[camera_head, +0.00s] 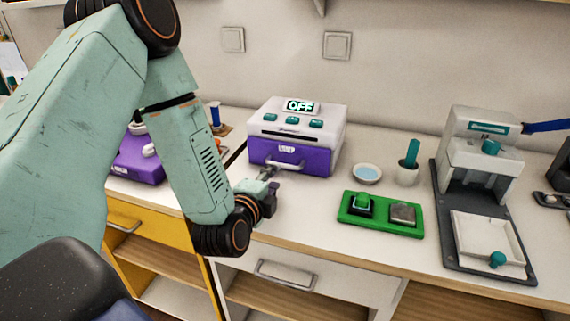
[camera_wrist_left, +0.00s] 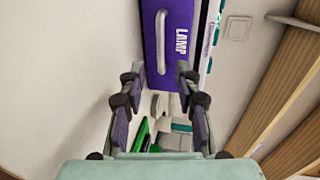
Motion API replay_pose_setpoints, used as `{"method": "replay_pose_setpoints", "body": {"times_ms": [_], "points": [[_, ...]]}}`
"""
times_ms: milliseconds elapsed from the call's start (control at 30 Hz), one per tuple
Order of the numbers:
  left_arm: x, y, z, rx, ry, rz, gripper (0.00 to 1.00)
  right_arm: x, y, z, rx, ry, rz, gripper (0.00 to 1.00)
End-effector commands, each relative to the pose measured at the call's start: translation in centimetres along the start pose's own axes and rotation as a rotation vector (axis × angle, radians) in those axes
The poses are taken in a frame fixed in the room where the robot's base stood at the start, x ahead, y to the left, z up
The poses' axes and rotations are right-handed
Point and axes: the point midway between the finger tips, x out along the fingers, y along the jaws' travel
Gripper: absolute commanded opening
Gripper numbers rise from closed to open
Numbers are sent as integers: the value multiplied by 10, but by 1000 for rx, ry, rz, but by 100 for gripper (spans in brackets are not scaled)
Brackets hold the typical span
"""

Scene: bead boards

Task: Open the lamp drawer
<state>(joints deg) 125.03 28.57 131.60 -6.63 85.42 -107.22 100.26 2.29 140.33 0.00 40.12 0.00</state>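The lamp drawer (camera_head: 262,157) is the purple front of a white machine with an OFF display. It is shut, flush with the housing. In the left wrist view the purple front (camera_wrist_left: 182,22) bears the word LAMP and a pale bar handle (camera_wrist_left: 162,42). My left gripper (camera_wrist_left: 160,88) is open and empty, its fingers spread below the handle in that view. In the head view my left gripper (camera_head: 270,182) is just in front of the drawer handle (camera_head: 286,164), low by the counter. I cannot tell whether it touches the handle. My right gripper is not in view.
A green board (camera_head: 380,215) with two buttons lies to the right of the gripper. Behind it stand a small bowl (camera_head: 367,174) and a cup (camera_head: 407,175). A grey press (camera_head: 480,165) is farther right. Another purple unit (camera_head: 137,160) sits behind my left arm.

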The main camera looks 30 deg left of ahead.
Motion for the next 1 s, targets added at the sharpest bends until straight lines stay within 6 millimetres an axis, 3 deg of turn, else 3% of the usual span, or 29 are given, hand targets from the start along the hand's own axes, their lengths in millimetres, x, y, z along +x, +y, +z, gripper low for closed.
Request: {"method": "replay_pose_setpoints", "body": {"times_ms": [133, 600, 933, 1000], "points": [[8, 2, 0, 1, -1, 0, 33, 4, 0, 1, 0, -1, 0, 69], [68, 3, 0, -1, 0, 1, 33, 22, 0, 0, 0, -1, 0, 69], [75, 1, 0, -1, 0, 2, 33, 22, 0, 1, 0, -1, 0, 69], [76, 1, 0, -1, 0, 2, 29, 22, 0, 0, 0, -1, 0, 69]]}}
